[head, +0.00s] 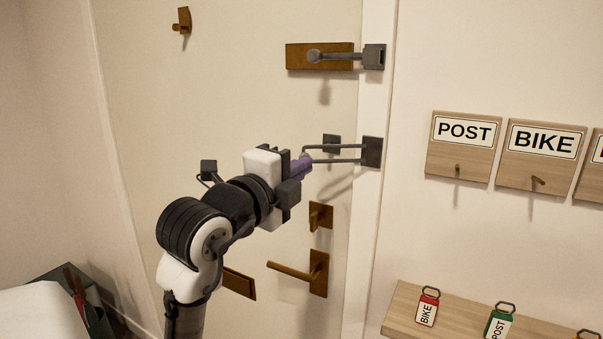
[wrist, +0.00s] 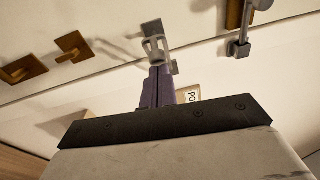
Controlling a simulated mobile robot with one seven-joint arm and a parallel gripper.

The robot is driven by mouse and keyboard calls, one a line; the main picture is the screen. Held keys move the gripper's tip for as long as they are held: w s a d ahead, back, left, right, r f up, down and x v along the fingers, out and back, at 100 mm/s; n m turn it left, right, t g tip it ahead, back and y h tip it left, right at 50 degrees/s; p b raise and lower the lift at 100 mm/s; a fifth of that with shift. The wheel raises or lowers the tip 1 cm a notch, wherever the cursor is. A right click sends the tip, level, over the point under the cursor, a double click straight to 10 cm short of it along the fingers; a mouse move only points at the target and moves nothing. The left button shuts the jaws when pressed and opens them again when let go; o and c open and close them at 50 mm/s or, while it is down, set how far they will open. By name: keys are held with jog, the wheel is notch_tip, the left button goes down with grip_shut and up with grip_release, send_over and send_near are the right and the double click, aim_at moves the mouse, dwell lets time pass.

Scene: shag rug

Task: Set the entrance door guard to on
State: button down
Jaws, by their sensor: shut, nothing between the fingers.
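The door guard is a grey U-shaped bar (head: 335,160) that reaches left from a dark plate (head: 373,152) on the door frame, across the door's edge. A smaller dark plate (head: 331,143) is on the door behind the bar. My gripper (head: 304,164) is shut and empty, its purple fingertips at the bar's left end. In the wrist view the fingertips (wrist: 158,70) are close to the grey loop (wrist: 154,46); I cannot tell whether they touch. The entrance door (head: 230,90) appears closed.
A wooden plate with a grey latch (head: 375,57) is above the guard. A brown thumb-turn (head: 320,216) and lever handle (head: 295,272) are below. POST (head: 462,150) and BIKE (head: 540,158) boards hang right, above a shelf with tagged keys (head: 428,306).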

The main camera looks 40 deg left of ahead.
jog(key=w+a+m+h+b, duration=0.3)
jog(key=a+m+h, duration=0.1)
jog(key=a+h, duration=0.2)
jog(key=shift+w+a+m+h, duration=0.2)
jog(key=shift+w+m+h, duration=0.2)
jog(key=shift+h, duration=0.5)
jog(key=shift+f, duration=0.1)
